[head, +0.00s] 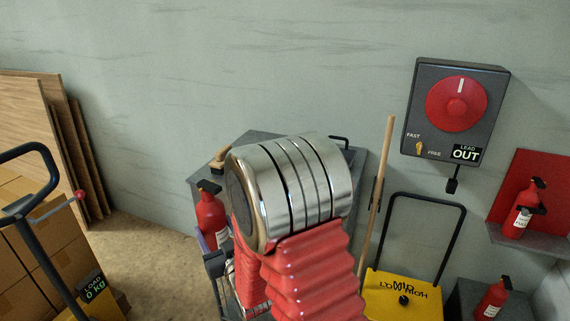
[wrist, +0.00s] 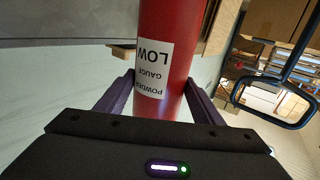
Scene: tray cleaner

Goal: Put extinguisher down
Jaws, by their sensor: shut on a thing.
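My gripper (wrist: 160,88) is shut on a red fire extinguisher (wrist: 172,40), with one purple finger on each side of its body. The extinguisher's white label reads "POWDER GAUGE LOW", upside down in the wrist view. In the head view this extinguisher (head: 210,215) has a black top and stands roughly upright, left of my large silver and red arm. A purple finger (head: 214,238) shows beside it, but the arm hides most of my gripper. The extinguisher is in front of a grey-topped stand (head: 255,138); I cannot tell whether its base touches anything.
Another extinguisher (head: 523,215) stands on a red-backed wall shelf (head: 520,235), and one (head: 492,298) is on a dark block below. A yellow handled unit (head: 400,295), a wooden pole (head: 380,185) and a wall dial box (head: 455,110) are right. Cartons (head: 40,245) are left; floor (head: 150,255) is clear between.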

